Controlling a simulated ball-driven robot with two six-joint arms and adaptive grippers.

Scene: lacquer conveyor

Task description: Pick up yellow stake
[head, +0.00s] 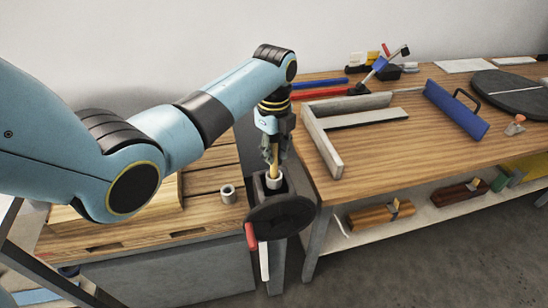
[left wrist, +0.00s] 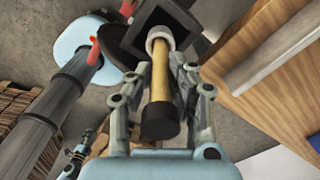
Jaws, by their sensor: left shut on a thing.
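The yellow stake (head: 274,168) stands upright below my left gripper (head: 271,150) in the head view. In the left wrist view the stake (left wrist: 160,82) is a yellow rod with a black end cap toward the camera and a pale collar at the far end. My left gripper (left wrist: 160,72) is shut on the stake, one finger on each side. The stake's far end is at the square dark socket (head: 259,189) on top of a grey post. Whether its tip is still inside the socket I cannot tell. My right gripper is not in view.
A dark round disc (head: 281,216) with a red handle (head: 251,237) is fixed by the post. A wooden bench (head: 400,140) with a grey frame and a blue block (head: 456,110) stands right. A lower wooden table (head: 150,225) with a small grey ring (head: 228,194) is left.

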